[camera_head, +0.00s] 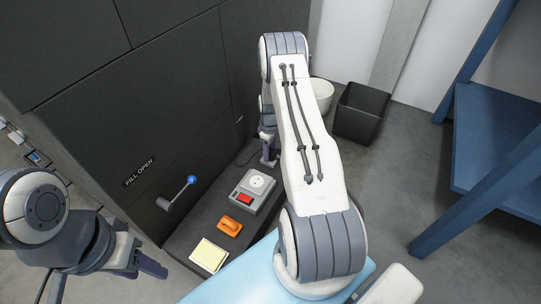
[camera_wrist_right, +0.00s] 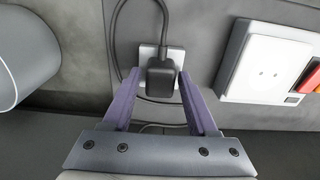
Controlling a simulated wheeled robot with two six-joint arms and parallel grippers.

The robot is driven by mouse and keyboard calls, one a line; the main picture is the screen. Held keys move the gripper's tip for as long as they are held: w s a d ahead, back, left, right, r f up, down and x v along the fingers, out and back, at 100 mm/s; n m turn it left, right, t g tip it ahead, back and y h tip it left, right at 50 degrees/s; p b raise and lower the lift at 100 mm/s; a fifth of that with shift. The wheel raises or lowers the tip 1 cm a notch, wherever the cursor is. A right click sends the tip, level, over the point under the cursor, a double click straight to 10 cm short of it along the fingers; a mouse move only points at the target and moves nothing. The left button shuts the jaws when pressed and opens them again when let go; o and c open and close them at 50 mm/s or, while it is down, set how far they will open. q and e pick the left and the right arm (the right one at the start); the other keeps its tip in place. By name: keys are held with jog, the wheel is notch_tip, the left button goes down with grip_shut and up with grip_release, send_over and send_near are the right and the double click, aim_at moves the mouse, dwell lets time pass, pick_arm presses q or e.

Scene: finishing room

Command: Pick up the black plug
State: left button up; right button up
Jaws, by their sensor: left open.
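The black plug (camera_wrist_right: 161,76) sits against a small white plate (camera_wrist_right: 148,54) in the right wrist view, with a black cable running up from it. My right gripper (camera_wrist_right: 158,82) is open, one purple finger on each side of the plug, with a narrow gap seen on both sides. In the head view my right gripper (camera_head: 268,160) is small and low beside the dark cabinet, and the plug cannot be made out there. My left gripper (camera_head: 137,248) is open and empty at the lower left, away from the plug.
A grey box with a white socket (camera_head: 257,182) and red switch (camera_head: 244,198) stands near the plug. An orange object (camera_head: 230,226) and yellow notepad (camera_head: 209,255) lie in front. A blue-knobbed lever (camera_head: 178,193) juts from the cabinet. A black bin (camera_head: 360,112) stands behind.

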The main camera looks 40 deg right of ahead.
grip_shut()
jog(key=shift+r+p, duration=0.45)
jog(key=shift+r, duration=0.1)
notch_tip(320, 180, up, 4)
jog(key=p, duration=0.3)
jog(key=s+d+r+p, duration=0.3)
jog(key=s+r+p, duration=0.3)
jog(key=s, duration=0.5)
jog(key=shift+d, duration=0.3)
jog(key=shift+s, duration=0.1)
